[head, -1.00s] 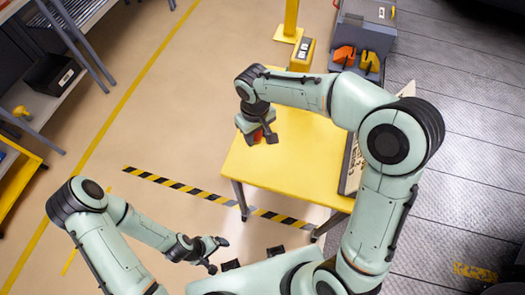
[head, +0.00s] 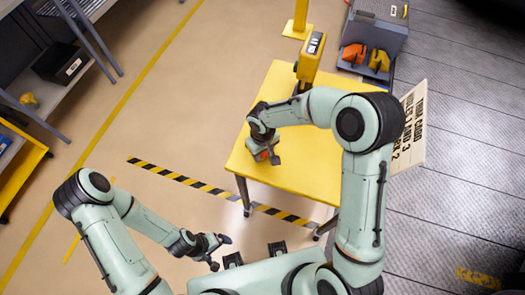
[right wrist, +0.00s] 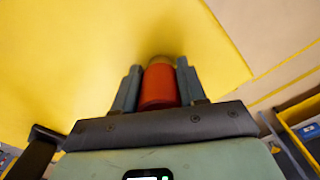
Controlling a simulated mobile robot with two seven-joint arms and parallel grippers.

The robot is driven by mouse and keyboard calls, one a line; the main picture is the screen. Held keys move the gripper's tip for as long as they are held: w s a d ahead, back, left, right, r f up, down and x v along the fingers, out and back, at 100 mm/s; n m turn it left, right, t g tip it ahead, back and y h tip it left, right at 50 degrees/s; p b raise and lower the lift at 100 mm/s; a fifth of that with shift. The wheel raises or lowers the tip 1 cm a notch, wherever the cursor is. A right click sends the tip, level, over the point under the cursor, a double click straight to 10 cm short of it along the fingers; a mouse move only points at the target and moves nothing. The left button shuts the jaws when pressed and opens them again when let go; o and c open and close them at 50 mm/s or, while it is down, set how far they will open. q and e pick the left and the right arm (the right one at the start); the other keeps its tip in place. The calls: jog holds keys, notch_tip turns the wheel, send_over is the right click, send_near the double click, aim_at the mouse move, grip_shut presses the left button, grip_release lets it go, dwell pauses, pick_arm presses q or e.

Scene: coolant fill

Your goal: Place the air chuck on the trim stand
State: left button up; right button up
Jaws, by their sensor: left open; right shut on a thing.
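My right gripper (head: 268,158) is shut on a red cylinder with a dull brass-coloured end, seen in the right wrist view (right wrist: 160,88) and taken to be the air chuck. In the head view only a little red of the air chuck (head: 262,156) shows. The gripper points down over the left part of a yellow-topped table (head: 300,175), taken to be the trim stand. I cannot tell whether the chuck touches the top. My left gripper (head: 220,252) is open and empty, low over the floor in front of me.
A yellow device (head: 312,57) stands at the table's back edge. A lettered board (head: 411,130) is at its right side. A grey unit with orange and yellow parts (head: 366,55) stands behind. Shelves (head: 75,40) are far left. The tabletop around the right gripper looks clear.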

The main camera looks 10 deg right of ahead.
jog(key=shift+f, duration=0.1)
jog(key=o, duration=0.8)
pick_arm(q)
jog(key=shift+s+f, duration=0.1)
jog(key=shift+f, duration=0.05)
pick_arm(e)
jog(key=shift+o, duration=0.2)
jog(key=shift+r, duration=0.35)
notch_tip(320, 180, up, 12)
jog(key=shift+f+p, duration=0.1)
jog(key=shift+p, duration=0.35)
pick_arm(q)
jog(key=shift+w+r, duration=0.5)
jog(key=shift+r, duration=0.25)
pick_arm(e)
jog(key=shift+f, duration=0.1)
